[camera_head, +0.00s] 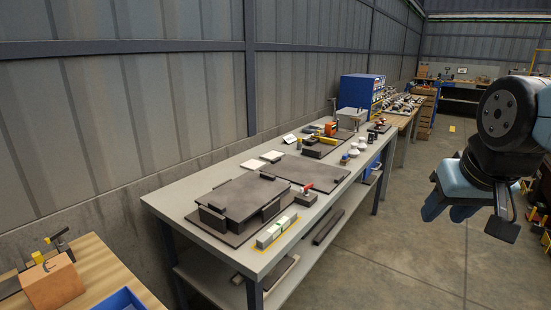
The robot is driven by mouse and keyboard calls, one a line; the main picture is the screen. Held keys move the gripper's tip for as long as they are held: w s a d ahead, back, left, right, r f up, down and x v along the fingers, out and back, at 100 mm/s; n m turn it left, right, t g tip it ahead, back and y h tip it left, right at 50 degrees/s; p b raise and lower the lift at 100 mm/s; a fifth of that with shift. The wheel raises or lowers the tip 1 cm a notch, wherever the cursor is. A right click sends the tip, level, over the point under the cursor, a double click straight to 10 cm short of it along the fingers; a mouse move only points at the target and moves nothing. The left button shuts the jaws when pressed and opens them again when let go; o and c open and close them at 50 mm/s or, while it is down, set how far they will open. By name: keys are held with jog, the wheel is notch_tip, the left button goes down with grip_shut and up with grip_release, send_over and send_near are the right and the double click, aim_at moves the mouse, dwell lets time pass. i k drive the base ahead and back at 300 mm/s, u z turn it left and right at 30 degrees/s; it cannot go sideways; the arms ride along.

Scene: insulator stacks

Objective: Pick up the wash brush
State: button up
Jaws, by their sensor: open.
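My gripper (467,218) is at the right of the view, pointing down and open, with nothing seen between its fingers. It hangs over the floor to the right of the long grey workbench (225,248), well apart from it. I cannot pick out the wash brush for certain; the small things on the bench are too small to tell. A red-topped thing (307,188) sits on a small grey block near the bench's front edge. Yellow and orange tools (325,138) lie farther back on the bench.
A dark raised plate (240,195) and a flat dark mat (308,170) cover much of the bench. A blue cabinet (357,92) stands behind. A wooden table (92,265) is at lower left.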

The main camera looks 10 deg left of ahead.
aim_at(344, 161)
jog(key=z, duration=0.2)
jog(key=i, duration=2.1)
jog(key=z, duration=0.15)
